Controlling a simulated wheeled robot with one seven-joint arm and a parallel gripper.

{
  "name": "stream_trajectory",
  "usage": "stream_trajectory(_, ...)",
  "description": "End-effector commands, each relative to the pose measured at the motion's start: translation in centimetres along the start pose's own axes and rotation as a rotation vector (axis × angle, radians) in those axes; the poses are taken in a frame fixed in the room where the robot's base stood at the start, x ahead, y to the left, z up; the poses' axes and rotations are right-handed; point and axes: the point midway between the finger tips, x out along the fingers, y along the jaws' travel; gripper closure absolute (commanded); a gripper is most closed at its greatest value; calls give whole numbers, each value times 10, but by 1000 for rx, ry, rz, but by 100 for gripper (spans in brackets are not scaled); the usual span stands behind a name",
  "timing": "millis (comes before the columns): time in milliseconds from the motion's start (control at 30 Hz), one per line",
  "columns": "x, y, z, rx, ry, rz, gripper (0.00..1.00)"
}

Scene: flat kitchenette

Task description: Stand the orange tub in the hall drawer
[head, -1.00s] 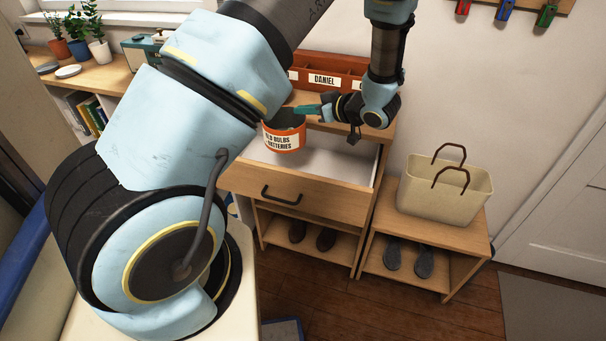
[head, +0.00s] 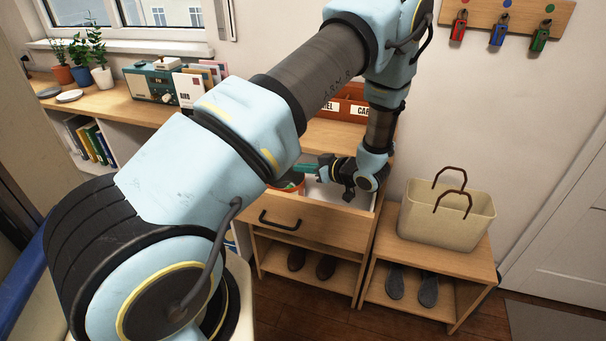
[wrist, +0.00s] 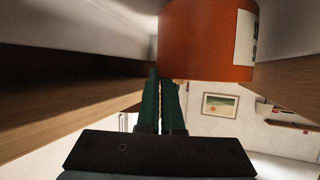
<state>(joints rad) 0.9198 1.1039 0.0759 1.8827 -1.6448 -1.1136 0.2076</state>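The orange tub (head: 291,186) shows only as a sliver in the head view, mostly hidden behind my arm. It is at the open top drawer (head: 325,222), at its left part. In the wrist view the tub (wrist: 206,45) fills the top middle, with a white label at its right side. My gripper (head: 304,169) reaches in from the right with its teal fingers at the tub's rim. In the wrist view the fingers (wrist: 163,78) are close together at the tub's edge, shut on its wall. Whether the tub touches the drawer floor is hidden.
An orange-red name-labelled organiser (head: 352,103) stands on the cabinet top behind the drawer. A cream basket (head: 445,222) stands on the bench to the right. Shoes (head: 412,287) sit on low shelves. The drawer's right part looks empty.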

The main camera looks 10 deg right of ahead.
Motion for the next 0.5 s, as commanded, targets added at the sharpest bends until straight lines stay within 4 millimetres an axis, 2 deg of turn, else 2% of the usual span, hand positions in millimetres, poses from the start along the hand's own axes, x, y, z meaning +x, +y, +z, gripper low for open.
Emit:
stream_trajectory(200,10,0,22,2,2,-1,100)
stream_trajectory(500,11,1,25,1,1,-1,100)
